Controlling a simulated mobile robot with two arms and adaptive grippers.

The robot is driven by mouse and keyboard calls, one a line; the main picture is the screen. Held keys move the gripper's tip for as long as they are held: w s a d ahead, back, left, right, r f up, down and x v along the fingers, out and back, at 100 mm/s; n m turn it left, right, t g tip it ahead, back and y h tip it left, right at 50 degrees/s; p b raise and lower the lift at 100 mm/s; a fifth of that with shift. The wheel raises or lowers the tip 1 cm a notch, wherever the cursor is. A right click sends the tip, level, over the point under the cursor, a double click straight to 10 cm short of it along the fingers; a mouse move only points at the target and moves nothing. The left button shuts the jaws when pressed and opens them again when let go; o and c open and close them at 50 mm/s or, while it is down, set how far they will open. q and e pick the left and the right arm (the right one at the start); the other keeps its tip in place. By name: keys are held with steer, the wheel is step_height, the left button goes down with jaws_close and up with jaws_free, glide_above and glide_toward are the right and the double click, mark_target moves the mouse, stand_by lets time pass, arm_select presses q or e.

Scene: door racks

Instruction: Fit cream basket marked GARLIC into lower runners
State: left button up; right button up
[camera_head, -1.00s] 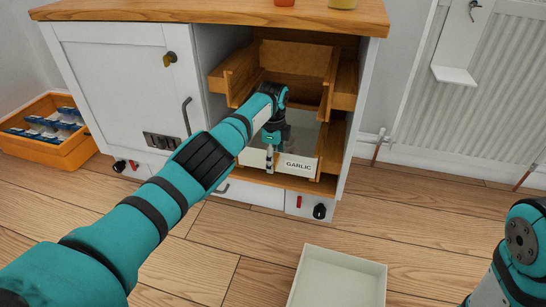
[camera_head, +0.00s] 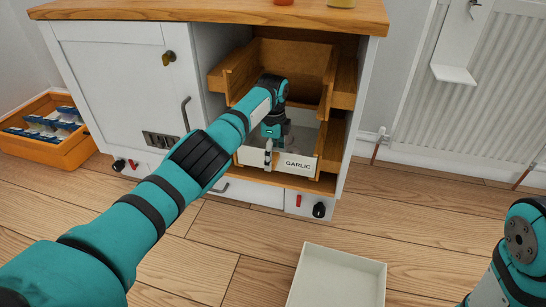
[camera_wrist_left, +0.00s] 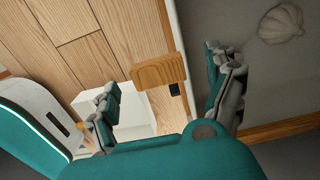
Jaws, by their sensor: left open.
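The cream basket marked GARLIC (camera_head: 300,164) is in the lower bay of the cabinet, under an upper wooden drawer, with its labelled front facing me. My left gripper (camera_head: 270,153) is at its front wall, left of the label. In the left wrist view, my left gripper (camera_wrist_left: 165,98) is open, with one finger on each side of the front wall and a wooden block (camera_wrist_left: 160,71), seemingly its handle, between them. A pale garlic bulb (camera_wrist_left: 282,23) shows in the basket. The lower runners are mostly hidden. My right gripper is out of view; only its arm shows.
The upper wooden drawer (camera_head: 290,70) sticks out above the basket. An empty cream box (camera_head: 338,280) stands on the floor in front. An orange crate (camera_head: 45,150) with blue packs is at far left, a radiator (camera_head: 440,100) at right.

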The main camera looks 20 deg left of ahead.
arm_select(q)
step_height(320, 180, up, 10)
steer(key=shift+r, duration=0.2)
stand_by(0.5)
